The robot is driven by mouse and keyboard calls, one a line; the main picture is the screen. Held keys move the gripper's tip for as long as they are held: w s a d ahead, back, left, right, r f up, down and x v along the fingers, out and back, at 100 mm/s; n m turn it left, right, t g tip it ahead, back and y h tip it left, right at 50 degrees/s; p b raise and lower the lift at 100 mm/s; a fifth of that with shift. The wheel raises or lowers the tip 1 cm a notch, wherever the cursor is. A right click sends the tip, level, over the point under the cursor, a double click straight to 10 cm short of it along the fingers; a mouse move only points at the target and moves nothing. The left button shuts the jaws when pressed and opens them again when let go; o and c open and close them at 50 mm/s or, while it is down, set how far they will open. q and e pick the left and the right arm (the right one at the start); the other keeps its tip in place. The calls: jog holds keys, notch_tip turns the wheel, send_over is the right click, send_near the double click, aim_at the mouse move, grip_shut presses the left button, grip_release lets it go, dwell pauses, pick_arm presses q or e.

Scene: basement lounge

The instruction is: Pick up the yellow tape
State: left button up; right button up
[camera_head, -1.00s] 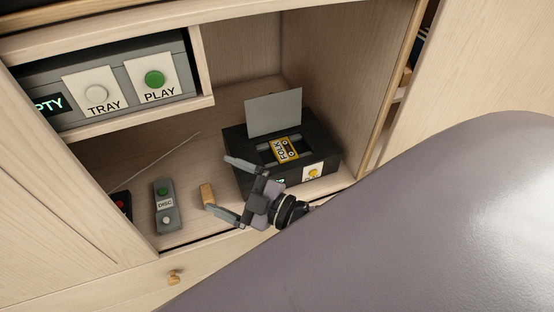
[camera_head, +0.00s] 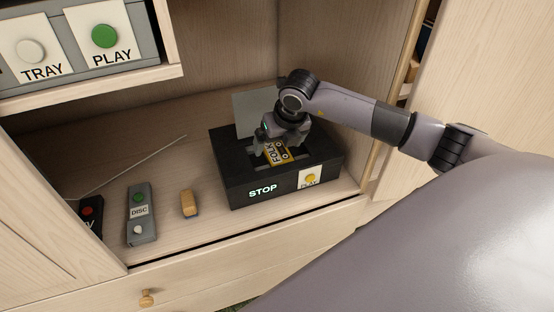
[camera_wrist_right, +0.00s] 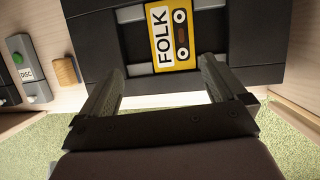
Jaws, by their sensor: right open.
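The yellow tape (camera_head: 277,153), labelled FOLK, lies in the open well of a black tape player (camera_head: 240,179) on the cabinet shelf. The player's grey lid (camera_head: 251,107) stands raised behind it. My right gripper (camera_head: 272,142) is over the player at the tape, partly hiding it in the head view. In the right wrist view the tape (camera_wrist_right: 165,38) lies just beyond the two spread fingers of my right gripper (camera_wrist_right: 160,80), with nothing between them. I cannot tell whether the fingertips touch the player. My left gripper is not in view.
A small wood-and-grey block (camera_head: 189,203), a grey DISC remote (camera_head: 141,214) and a dark remote with a red button (camera_head: 90,215) lie left of the player. A grey unit (camera_head: 98,74) with TRAY and PLAY buttons sits on the upper shelf. The cabinet's right wall (camera_head: 365,60) stands close by.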

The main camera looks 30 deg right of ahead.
aim_at(277, 152)
jog(key=shift+w+d+r+h, duration=0.1)
jog(key=shift+w+d+h, duration=0.1)
jog(key=shift+d, duration=0.2)
jog(key=shift+w+d+h, duration=0.1)
jog(key=shift+d+h, duration=0.1)
jog(key=shift+d, duration=0.2)
jog(key=shift+w+d+f, duration=0.1)
jog(key=shift+d+f, duration=0.1)
jog(key=shift+a+b+x, duration=0.15)
jog(key=shift+b+x, duration=0.15)
jog(key=shift+x, duration=1.25)
jog(key=shift+a+b+x, duration=0.1)
jog(key=shift+b+x, duration=0.2)
jog(key=shift+x, duration=1.25)
jog(key=c, duration=1.1)
jog(key=shift+c, duration=0.3)
jog(key=shift+r, duration=0.1)
